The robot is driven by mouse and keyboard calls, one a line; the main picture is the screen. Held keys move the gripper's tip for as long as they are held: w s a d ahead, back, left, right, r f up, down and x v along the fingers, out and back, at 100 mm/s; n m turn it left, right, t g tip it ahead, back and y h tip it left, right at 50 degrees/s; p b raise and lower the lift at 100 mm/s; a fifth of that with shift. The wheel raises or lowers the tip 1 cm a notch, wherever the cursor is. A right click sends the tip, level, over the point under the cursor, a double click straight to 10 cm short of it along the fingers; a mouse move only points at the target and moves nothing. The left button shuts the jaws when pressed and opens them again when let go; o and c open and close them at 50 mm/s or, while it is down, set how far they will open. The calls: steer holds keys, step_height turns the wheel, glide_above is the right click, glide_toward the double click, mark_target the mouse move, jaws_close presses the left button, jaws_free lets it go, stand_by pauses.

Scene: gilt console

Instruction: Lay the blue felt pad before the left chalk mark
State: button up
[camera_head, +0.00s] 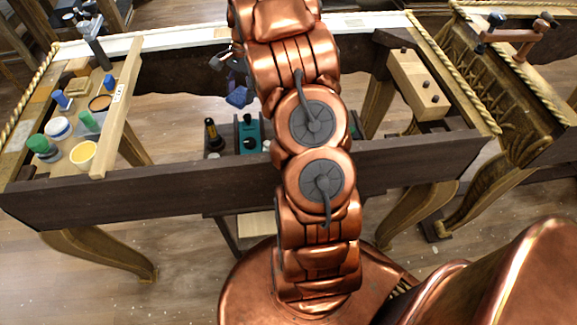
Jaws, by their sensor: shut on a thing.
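My gripper (232,66) is partly hidden behind my copper arm, over the open middle of the gilt console frame (150,187). It is shut on a small dark-blue piece, which looks like the blue felt pad (238,97). The pad hangs tilted at the fingertips, apart from the console's rails. I cannot make out the left chalk mark; my arm covers part of the console's middle and back.
Several paint pots, such as a yellow one (83,154), and corks stand at the console's left end behind a wooden strip (118,120). A wooden block (418,85) sits at the right.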

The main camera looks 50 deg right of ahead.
steer(key=s+d+f+m+t+b, duration=0.2)
steer(key=s+d+f+m+b, duration=0.65)
steer(key=d+f, duration=0.2)
steer(key=shift+m+h, duration=0.45)
steer(key=shift+h, duration=0.05)
steer(key=shift+s+d+f+b+x, duration=0.1)
steer(key=shift+d+b+x, duration=0.2)
steer(key=shift+x, duration=1.2)
steer(key=shift+s+d+f+b+x, duration=0.1)
steer(key=shift+d+b+x, duration=0.2)
steer(key=shift+x, duration=1.15)
steer(key=shift+d+f+b+x, duration=0.15)
steer(key=shift+d+x, duration=0.25)
steer(key=shift+x, duration=1.1)
steer(key=o, duration=1)
steer(key=shift+c, duration=0.2)
steer(key=shift+r, duration=0.1)
